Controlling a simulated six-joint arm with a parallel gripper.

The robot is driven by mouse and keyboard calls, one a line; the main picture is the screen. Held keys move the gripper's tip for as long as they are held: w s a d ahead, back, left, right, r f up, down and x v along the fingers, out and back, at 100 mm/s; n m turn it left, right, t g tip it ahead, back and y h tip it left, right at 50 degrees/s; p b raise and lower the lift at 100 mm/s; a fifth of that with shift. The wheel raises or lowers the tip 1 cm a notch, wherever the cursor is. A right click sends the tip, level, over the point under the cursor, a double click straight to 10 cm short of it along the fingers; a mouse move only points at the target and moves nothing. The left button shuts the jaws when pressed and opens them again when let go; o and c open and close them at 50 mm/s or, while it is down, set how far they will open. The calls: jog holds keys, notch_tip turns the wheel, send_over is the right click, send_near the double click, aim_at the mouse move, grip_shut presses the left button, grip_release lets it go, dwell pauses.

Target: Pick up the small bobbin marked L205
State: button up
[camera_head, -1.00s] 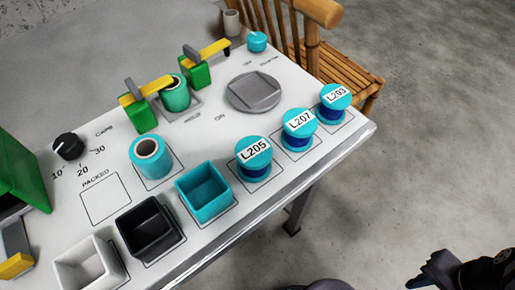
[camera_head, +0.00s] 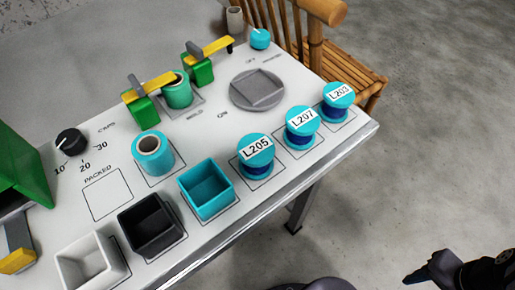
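The small bobbin marked L205 (camera_head: 256,158) stands upright on the white table, in a marked outline near the front edge. It has a teal top with a white label and dark blue winding below. Bobbins marked L207 (camera_head: 301,128) and L203 (camera_head: 337,102) stand in a row up and to the right of it. My gripper (camera_head: 413,277) is dark and partly in view at the lower right, off the table and well apart from the bobbins. Its finger opening cannot be made out.
A teal box (camera_head: 206,190), a black box (camera_head: 150,226) and a white box (camera_head: 90,264) stand left of L205. A teal spool (camera_head: 153,154), green-and-yellow clamps (camera_head: 144,104) and a grey disc (camera_head: 257,90) lie behind. A wooden chair (camera_head: 340,70) is beyond the table.

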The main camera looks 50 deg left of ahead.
jog(key=shift+a+r, duration=0.1)
jog(key=s+a+r+m+g+y+p, duration=0.2)
jog(key=a+r+m+y+p, duration=0.35)
jog(key=a+r, duration=0.7)
jog(key=m+g+y+p, duration=0.45)
jog(key=g+p, duration=0.25)
jog(key=p, duration=0.4)
send_near(260, 148)
jog(key=shift+w+a+f+n, duration=0.1)
jog(key=shift+w+a+n, duration=0.2)
jog(key=shift+w+n, duration=0.1)
jog(key=shift+s+f, duration=0.2)
jog(key=shift+s, duration=0.3)
jog(key=shift+b+x, duration=0.7)
jog(key=shift+x, duration=2.9)
jog(key=shift+s+d+r, duration=0.1)
jog(key=shift+r, duration=0.05)
